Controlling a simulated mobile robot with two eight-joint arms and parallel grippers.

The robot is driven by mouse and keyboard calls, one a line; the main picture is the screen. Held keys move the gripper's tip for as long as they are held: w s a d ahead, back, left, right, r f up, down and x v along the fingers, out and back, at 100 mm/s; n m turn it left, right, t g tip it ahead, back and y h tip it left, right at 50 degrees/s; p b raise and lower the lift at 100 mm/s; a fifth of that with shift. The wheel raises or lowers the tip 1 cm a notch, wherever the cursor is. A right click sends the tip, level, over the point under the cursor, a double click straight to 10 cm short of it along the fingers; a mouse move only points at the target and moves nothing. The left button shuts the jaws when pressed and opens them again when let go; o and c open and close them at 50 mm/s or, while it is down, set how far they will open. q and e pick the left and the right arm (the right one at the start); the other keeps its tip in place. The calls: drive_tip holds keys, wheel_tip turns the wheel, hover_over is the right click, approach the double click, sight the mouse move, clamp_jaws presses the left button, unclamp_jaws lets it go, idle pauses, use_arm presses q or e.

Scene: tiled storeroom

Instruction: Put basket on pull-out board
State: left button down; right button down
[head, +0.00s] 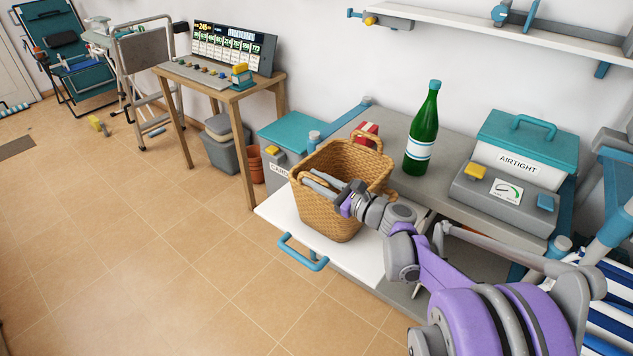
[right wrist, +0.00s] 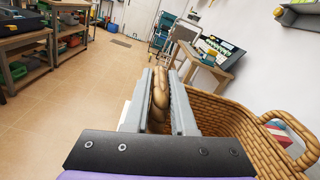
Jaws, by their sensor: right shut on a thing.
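The woven wicker basket (head: 335,218) stands upright over the white pull-out board (head: 276,211), which sticks out from the grey counter and has a blue handle (head: 302,252). The basket's bottom appears to meet the board, but I cannot tell whether it bears its full weight there. My right gripper (head: 322,184) is at the basket's near upper side, its fingers shut on the wicker. In the right wrist view, the fingers (right wrist: 160,76) clasp a wicker loop, with the basket wall (right wrist: 225,112) to the right. My left gripper is not in view.
On the counter (head: 395,125) are a green bottle (head: 424,125), a red-and-white item (head: 366,130) behind the basket, and a grey device (head: 500,197) by a teal-lidded AIRTIGHT box (head: 527,140). A teal-lidded bin (head: 290,135) stands left of the board. The tiled floor in front is clear.

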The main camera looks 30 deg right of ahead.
drive_tip(key=c, duration=0.8)
unclamp_jaws()
drive_tip(key=shift+o, duration=0.2)
drive_tip(key=shift+r, duration=0.1)
drive_tip(key=v, duration=1.2)
drive_tip(key=s+a+f+n+g, duration=0.35)
drive_tip(key=a+f+n, duration=0.2)
drive_tip(key=a, duration=0.35)
drive_tip(key=s+a+f+n+g, duration=0.3)
drive_tip(key=a+f+n+g, duration=0.15)
drive_tip(key=a+n, duration=0.3)
drive_tip(key=s+a+f+n+g+h, duration=0.1)
drive_tip(key=s+f+n+g+h, duration=0.1)
drive_tip(key=s+n, duration=0.4)
drive_tip(key=s+a+f+n+g+h, duration=0.1)
drive_tip(key=s+f+n+g+h, duration=0.1)
drive_tip(key=s+n, duration=0.4)
drive_tip(key=shift+s+f+n+h+p, duration=0.4)
drive_tip(key=shift+f+n+h, duration=0.35)
drive_tip(key=shift+n+h, duration=0.8)
